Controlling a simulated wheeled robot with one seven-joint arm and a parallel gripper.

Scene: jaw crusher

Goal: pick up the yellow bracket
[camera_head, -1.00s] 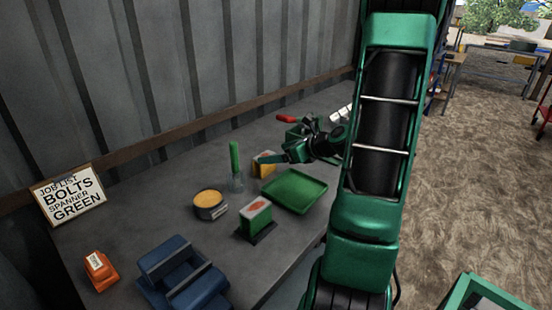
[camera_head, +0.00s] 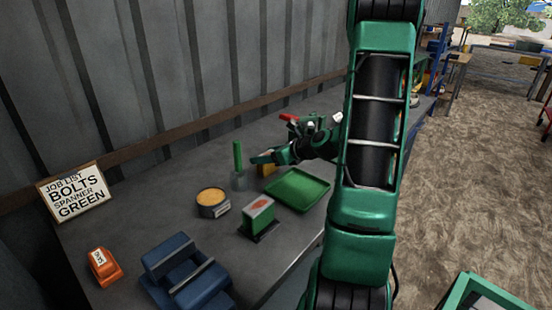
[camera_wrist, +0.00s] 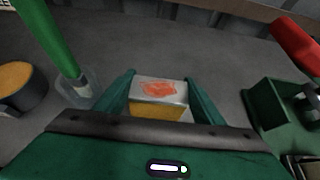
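The yellow bracket (camera_head: 267,170) stands on the grey bench, partly hidden behind my gripper in the head view. In the wrist view the bracket (camera_wrist: 157,109) shows a pale top with an orange-red smear and a yellow face below. My gripper (camera_wrist: 160,82) is open, with one green finger at each side of the bracket. The gaps to the fingers look very small; I cannot tell whether they touch. In the head view my gripper (camera_head: 264,158) is low over the bench at the bracket.
A green stick stands in a clear holder (camera_wrist: 78,90) close to the left finger. A yellow-topped tin (camera_head: 212,203), a green block (camera_head: 258,215) and a green tray (camera_head: 297,190) are nearby. A green device with a red handle (camera_wrist: 296,45) stands to the right.

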